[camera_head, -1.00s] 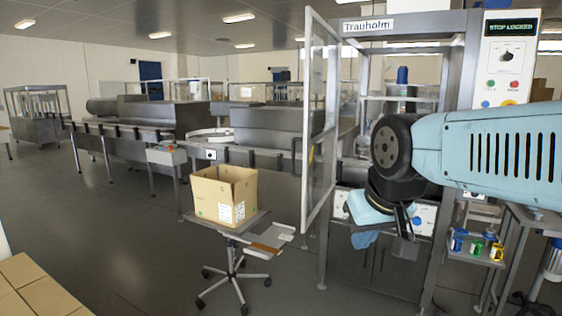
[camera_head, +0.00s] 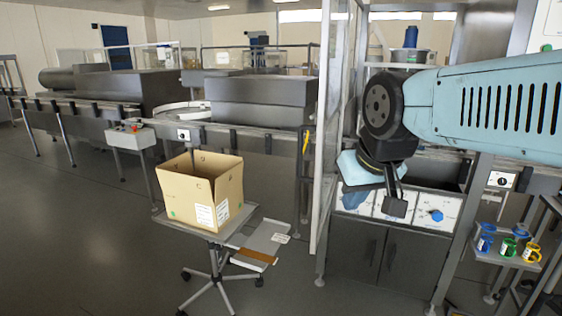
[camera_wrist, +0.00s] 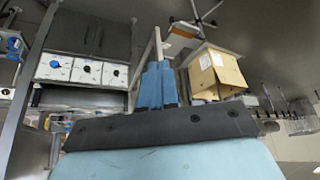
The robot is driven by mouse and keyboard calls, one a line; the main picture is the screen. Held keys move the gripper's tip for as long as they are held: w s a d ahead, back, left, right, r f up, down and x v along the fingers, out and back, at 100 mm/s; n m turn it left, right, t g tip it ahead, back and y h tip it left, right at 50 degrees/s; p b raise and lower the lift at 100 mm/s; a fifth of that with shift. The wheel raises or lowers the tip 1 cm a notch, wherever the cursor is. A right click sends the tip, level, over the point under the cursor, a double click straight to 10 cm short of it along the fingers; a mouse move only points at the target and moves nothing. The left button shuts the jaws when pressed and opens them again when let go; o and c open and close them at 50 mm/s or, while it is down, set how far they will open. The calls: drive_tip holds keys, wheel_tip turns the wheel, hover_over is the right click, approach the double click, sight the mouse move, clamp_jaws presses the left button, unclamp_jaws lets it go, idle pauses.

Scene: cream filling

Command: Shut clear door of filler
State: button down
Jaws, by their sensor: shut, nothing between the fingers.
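The filler (camera_head: 375,250) is a steel-framed machine with an open front, shelves inside and a knob panel low down. Its clear door (camera_head: 328,120), a metal-framed pane, stands swung out from the left side, seen nearly edge-on. My gripper (camera_head: 354,200) points down just right of the door, in front of the knob panel. Its blue fingers are together and empty; they also show in the wrist view (camera_wrist: 159,86). Whether they touch the door cannot be told. In the wrist view a pale frame bar (camera_wrist: 148,60), apparently the door's, runs behind the fingers.
An open cardboard box (camera_head: 200,192) stands on a wheeled stand (camera_head: 262,238) left of the door. A conveyor line (camera_head: 255,128) runs behind it. A small side shelf (camera_head: 500,258) at right holds several coloured items. Floor at left is clear.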

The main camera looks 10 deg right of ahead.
drive_tip(key=shift+w+a, duration=0.15)
drive_tip(key=shift+w, duration=0.15)
drive_tip(key=shift+r, duration=0.1)
drive_tip(key=w+a+r+m+g+h, duration=0.1)
drive_tip(key=w+a+m+h, duration=0.1)
drive_tip(key=w+a, duration=0.5)
drive_tip(key=w+a+r+m+g+h, duration=0.1)
drive_tip(key=w+a+h, duration=0.2)
drive_tip(key=w, duration=0.7)
drive_tip(key=w+a+m+g+h, duration=0.1)
drive_tip(key=w+a+m+h, duration=0.1)
drive_tip(key=w+a, duration=0.5)
drive_tip(key=w+d+f, duration=0.2)
drive_tip(key=d+f, duration=0.5)
drive_tip(key=d, duration=0.4)
drive_tip(key=shift+w+d+f, duration=0.15)
drive_tip(key=shift+d+f, duration=0.15)
drive_tip(key=shift+d, duration=0.1)
